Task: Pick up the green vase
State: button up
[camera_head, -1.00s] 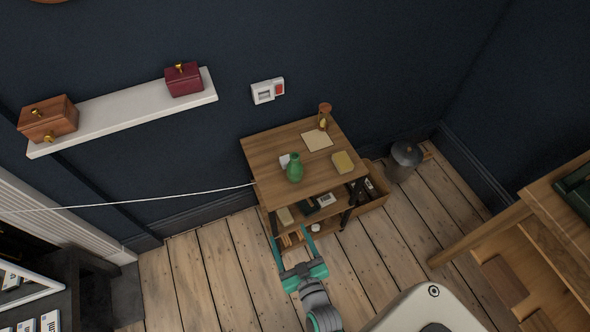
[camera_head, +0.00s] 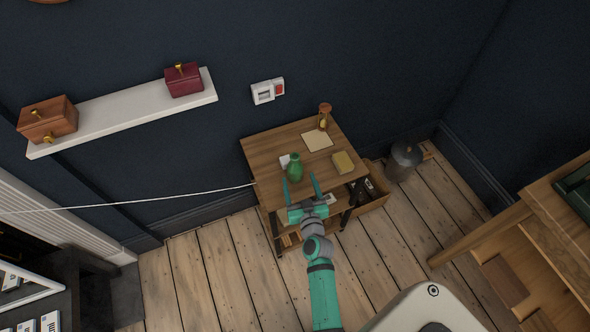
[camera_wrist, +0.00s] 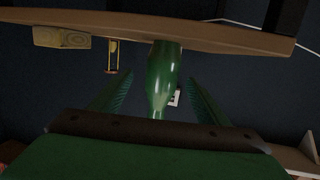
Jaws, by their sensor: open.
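The green vase (camera_head: 294,168) stands upright near the front edge of the small wooden table (camera_head: 270,150). My gripper (camera_head: 299,178) is open at that front edge, its two fingers pointing toward the vase. In the wrist view, which shows the scene upside down, the green vase (camera_wrist: 160,78) appears between the spread fingers, with a gap on each side. The table edge (camera_wrist: 220,38) crosses the top of that view. How far the fingertips reach around the vase is unclear.
On the table are a yellow block (camera_head: 343,162), a paper sheet (camera_head: 317,140) and an hourglass-like object (camera_head: 324,116). A pale card lies beside the vase. Lower shelves hold items. A grey canister (camera_head: 404,160) stands on the floor at right.

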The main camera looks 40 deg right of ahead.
aim_at(295, 170)
jog(key=shift+r+x, duration=0.1)
jog(key=shift+x, duration=1.35)
jog(key=shift+r+x, duration=0.15)
jog(key=shift+x, duration=1.3)
jog(key=shift+w+a, duration=0.1)
jog(key=shift+a, duration=0.05)
jog(key=c, duration=1.3)
